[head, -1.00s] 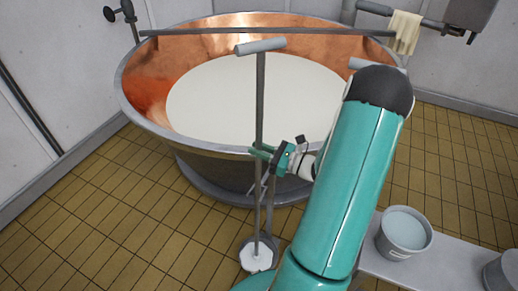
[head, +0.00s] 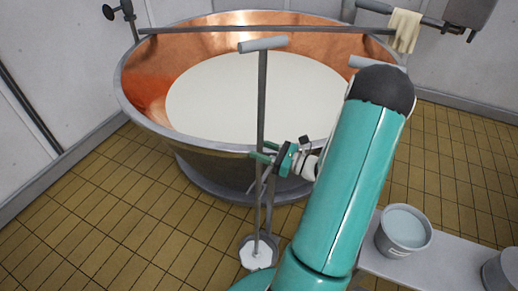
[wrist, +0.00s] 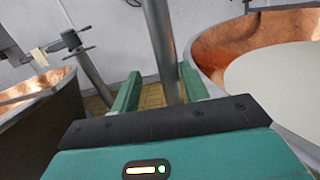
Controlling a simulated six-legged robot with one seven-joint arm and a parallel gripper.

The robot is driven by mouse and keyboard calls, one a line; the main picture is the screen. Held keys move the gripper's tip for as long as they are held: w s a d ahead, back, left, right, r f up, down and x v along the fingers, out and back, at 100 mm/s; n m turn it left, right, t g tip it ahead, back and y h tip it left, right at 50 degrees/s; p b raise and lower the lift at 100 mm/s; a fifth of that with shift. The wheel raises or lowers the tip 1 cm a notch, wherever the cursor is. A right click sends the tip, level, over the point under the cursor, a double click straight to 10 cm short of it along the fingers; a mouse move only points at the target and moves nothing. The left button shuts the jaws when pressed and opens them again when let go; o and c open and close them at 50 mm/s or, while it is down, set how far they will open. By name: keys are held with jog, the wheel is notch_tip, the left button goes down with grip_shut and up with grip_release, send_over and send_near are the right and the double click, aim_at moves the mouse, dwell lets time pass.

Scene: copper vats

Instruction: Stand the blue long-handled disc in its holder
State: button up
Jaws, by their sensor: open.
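A long-handled tool with a grey T-shaped grip (head: 263,44) stands nearly upright in front of the copper vat. Its thin grey shaft (head: 262,100) runs down to a pale, whitish disc (head: 256,257) close to the floor. No blue shows on this tool. A grey round rim (head: 244,249) surrounds the disc; I cannot tell if it is a holder. My gripper (head: 263,158) is open at the lower half of the shaft. In the wrist view, the shaft (wrist: 160,40) passes between my two green fingers (wrist: 160,88), with gaps showing.
The copper vat (head: 130,95) with white liquid fills the background, a bar (head: 250,30) across it. Another grey grip (head: 373,62) shows behind my arm. A bucket (head: 403,232) stands on a low grey bench (head: 378,268) at right. The tiled floor at left is clear.

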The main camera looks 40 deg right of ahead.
jog(key=v, duration=1.2)
jog(key=shift+s, duration=0.35)
